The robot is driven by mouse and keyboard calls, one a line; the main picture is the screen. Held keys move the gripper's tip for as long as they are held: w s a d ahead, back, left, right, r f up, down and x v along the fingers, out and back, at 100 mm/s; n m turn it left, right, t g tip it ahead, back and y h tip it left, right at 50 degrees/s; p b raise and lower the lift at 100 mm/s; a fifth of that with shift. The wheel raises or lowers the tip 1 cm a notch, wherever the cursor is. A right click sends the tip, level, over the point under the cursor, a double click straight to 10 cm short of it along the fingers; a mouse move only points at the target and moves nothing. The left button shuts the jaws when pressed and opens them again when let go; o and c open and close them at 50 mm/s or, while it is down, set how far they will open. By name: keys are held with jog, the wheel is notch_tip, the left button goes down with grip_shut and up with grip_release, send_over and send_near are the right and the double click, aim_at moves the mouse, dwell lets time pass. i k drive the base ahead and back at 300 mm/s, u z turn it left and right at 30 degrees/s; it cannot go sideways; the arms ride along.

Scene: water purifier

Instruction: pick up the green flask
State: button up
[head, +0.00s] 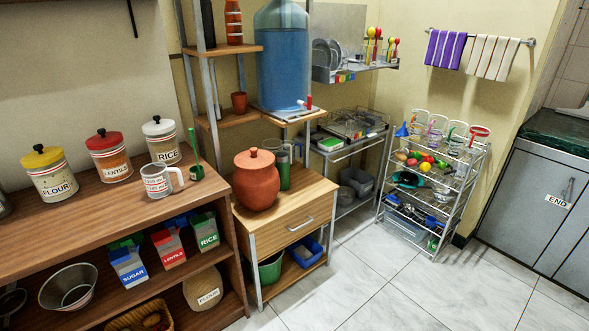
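The green flask (285,170) stands upright on the small wooden cabinet (312,190), in the middle of the head view. It is just right of and slightly behind a brown clay pot (256,182), which hides part of its left side. A greyish clear jug (279,148) shows around the flask's top; I cannot tell exactly how they stand to each other. My gripper is not in view.
A large blue water container (284,60) stands above and behind on a shelf rack. A long wooden shelf (90,220) with jars and a mug (158,181) is at left. A wire rack (435,180) stands at right. The tiled floor (400,280) in front is clear.

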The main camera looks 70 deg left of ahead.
aim_at(282, 160)
jog(key=u, duration=1.8)
jog(key=i, duration=1.45)
jog(key=u, duration=0.6)
jog(key=i, duration=0.65)
jog(key=u, duration=0.5)
